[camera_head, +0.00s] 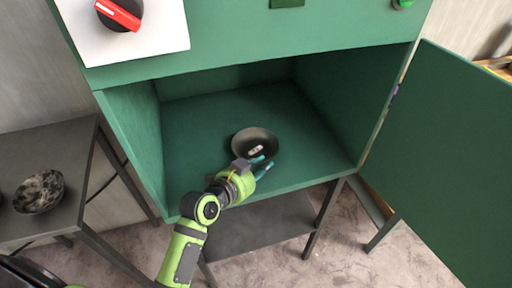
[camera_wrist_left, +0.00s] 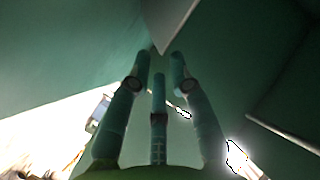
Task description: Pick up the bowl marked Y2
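A dark round bowl (camera_head: 240,138) sits upright inside the open green cabinet, near the front of its floor. A small white label shows inside it, but its marking is too small to read. My left gripper (camera_head: 263,164) is at the bowl's near side, its teal fingers apart and overlapping the near rim in the head view. I cannot tell whether they touch it. In the left wrist view the three fingers of the left gripper (camera_wrist_left: 160,75) are spread with nothing clear between them. The bowl cannot be made out there. My right gripper is not in view.
The cabinet's floor (camera_head: 200,125) is otherwise clear. Its green door (camera_head: 440,150) stands open at the right. A speckled bowl (camera_head: 40,191) stands on a dark side table (camera_head: 75,165) at the left. A red-handled knob (camera_head: 120,14) is on the upper panel.

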